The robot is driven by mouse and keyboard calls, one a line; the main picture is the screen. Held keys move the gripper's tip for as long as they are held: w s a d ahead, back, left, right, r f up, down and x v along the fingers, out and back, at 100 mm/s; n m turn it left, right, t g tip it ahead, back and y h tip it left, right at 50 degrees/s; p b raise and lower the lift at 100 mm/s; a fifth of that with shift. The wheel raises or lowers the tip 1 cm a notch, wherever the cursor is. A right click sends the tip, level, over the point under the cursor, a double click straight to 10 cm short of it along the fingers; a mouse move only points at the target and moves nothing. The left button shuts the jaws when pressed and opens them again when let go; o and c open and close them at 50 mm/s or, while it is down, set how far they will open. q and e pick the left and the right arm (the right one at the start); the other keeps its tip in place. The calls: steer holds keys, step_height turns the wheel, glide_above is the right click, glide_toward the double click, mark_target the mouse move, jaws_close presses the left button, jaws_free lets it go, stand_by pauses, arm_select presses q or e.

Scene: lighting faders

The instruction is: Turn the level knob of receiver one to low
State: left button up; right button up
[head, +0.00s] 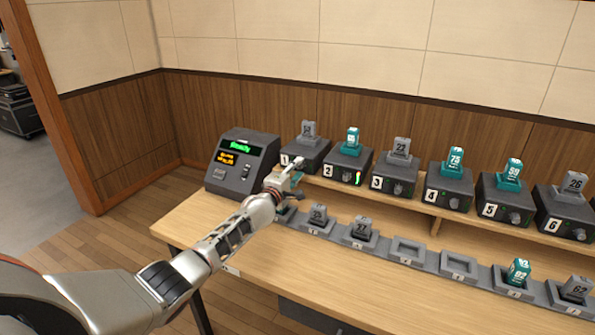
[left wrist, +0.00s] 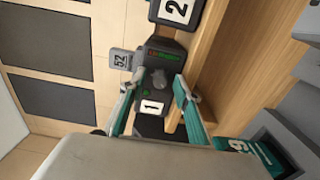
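Receiver one (head: 307,152) is a dark box with a white number 1 label and a grey module on top, at the left end of the raised shelf. In the left wrist view, its level knob (left wrist: 158,78) is a grey knob on the front face, with small red and green lit marks beside it. My left gripper (head: 290,176) is in front of receiver one and hides the knob in the head view. In the left wrist view, my left gripper (left wrist: 156,86) is open, with one teal finger on each side of the knob. I cannot tell whether they touch it. My right gripper is out of view.
Receiver two (head: 346,168) stands close to the right, with more numbered receivers beyond. A console (head: 243,162) with green and amber displays stands at the left. Below the shelf, a row of grey holders (head: 408,250) includes empty ones. The front tabletop (head: 330,285) is clear.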

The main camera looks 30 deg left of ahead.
arm_select(q)
steer(key=shift+s+d+f, duration=0.15)
steer(key=shift+s+d, duration=0.05)
steer(key=shift+s, duration=0.55)
steer(key=s, duration=0.6)
steer(key=shift+s+a, duration=0.2)
steer(key=shift+s, duration=0.1)
